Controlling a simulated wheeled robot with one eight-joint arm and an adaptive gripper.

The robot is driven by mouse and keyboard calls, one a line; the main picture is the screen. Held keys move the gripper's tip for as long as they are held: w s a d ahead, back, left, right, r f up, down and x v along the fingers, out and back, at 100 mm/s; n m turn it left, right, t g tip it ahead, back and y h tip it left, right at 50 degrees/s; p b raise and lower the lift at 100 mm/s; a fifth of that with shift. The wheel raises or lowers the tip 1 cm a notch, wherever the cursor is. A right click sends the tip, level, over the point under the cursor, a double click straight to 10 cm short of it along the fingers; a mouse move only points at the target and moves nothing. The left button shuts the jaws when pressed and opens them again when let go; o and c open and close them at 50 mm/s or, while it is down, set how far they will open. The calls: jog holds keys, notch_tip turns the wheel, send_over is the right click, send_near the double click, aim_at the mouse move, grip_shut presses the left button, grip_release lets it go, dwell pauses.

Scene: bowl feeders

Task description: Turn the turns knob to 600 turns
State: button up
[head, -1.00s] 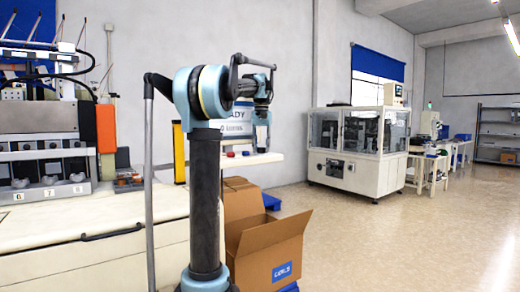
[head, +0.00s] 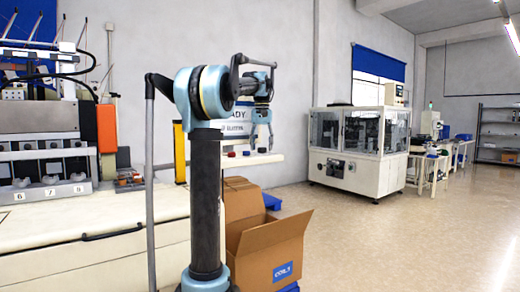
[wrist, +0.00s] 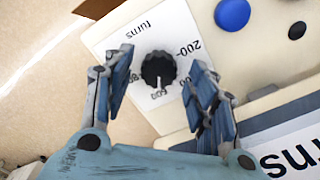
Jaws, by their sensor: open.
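The turns knob (wrist: 158,70) is black and ribbed, on a white dial plate (wrist: 180,22) lettered "turns" with numbers around it. A pale mark on the knob points down in the wrist view, towards a number that looks like 600. My gripper (wrist: 161,62) is open, with one blue finger on each side of the knob in the picture. Gaps show between the fingers and the knob, and I see no contact. In the head view my gripper (head: 262,138) hangs over the control panel; the knob cannot be made out there.
A blue button (wrist: 232,14) and a smaller dark one (wrist: 297,30) sit beside the dial. A second lettered label (wrist: 292,155) lies at lower right. In the head view an open cardboard box (head: 268,248) stands below the panel, and the floor at right is clear.

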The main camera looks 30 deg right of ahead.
notch_tip(320, 180, up, 11)
dwell(0.5)
jog(key=shift+w+r, duration=0.1)
dwell(0.3)
